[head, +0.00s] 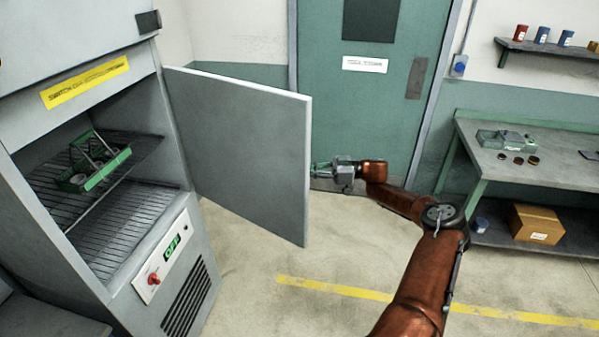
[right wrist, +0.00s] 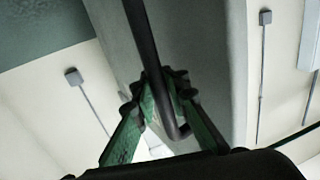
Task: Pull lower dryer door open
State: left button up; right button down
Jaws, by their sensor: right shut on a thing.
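The lower dryer door (head: 240,145) is a grey panel that stands wide open in the head view, hinged at the dryer's right side. My right gripper (head: 318,168) is at the door's free edge, with its fingers partly hidden behind the panel. In the right wrist view, the green fingers of my right gripper (right wrist: 165,105) are shut on a dark bar handle (right wrist: 143,45) on the grey door (right wrist: 200,60). The dryer's lower chamber (head: 75,205) is open to view, with wire racks and a green carrier (head: 95,165) inside. My left gripper is not in view.
The floor around the yellow line is clear.

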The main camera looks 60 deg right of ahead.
jog(key=c, duration=2.3)
grip_release()
jog(key=shift+s+d+f, duration=0.1)
jog(key=shift+s+f, duration=0.05)
jog(key=shift+f, duration=0.1)
jog(key=o, duration=0.3)
jog(key=shift+s+d+r, duration=0.1)
jog(key=shift+s, duration=0.05)
jog(key=shift+o, duration=0.2)
jog(key=shift+w+a+r, duration=0.1)
jog(key=shift+w+a, duration=0.1)
jog(key=shift+w, duration=0.05)
jog(key=v, duration=1.2)
